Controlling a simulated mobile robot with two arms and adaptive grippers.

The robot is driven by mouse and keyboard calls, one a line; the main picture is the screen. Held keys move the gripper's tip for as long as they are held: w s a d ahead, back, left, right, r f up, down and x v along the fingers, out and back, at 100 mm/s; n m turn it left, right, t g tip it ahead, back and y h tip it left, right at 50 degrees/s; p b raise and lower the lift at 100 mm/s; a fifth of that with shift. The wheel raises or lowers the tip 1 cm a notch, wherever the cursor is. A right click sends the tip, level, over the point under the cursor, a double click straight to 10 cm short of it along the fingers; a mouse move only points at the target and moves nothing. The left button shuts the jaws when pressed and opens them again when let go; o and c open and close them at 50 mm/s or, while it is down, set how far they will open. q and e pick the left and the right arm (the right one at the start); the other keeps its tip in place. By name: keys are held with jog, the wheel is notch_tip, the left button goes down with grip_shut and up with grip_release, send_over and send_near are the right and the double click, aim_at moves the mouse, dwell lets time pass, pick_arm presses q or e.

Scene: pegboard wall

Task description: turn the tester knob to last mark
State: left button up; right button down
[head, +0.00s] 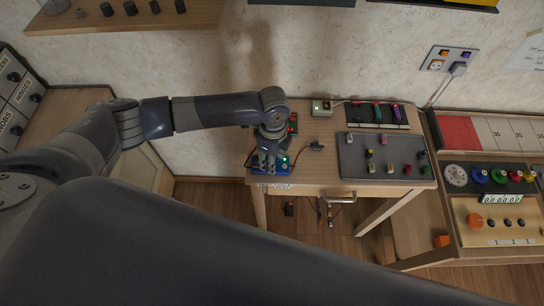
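A blue device (272,169), which seems to be the tester, sits at the left front corner of the small wooden table. A small green light shows on it. My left gripper (271,160) is directly over it, pointing down, and covers most of its top. The knob and its marks are hidden or too small to make out. I cannot tell whether the fingers touch the knob or how far apart they are. My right gripper is out of view.
The small table (316,179) also holds a grey mat (350,168) with several small coloured parts, a dark tray (366,114) and a box with a green light (321,107). A panel with an orange knob (474,221) lies on the right bench.

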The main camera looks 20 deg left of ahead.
pick_arm(q)
jog(key=shift+r, duration=0.2)
notch_tip(320, 180, up, 12)
jog(key=shift+w+f, duration=0.15)
dwell(0.4)
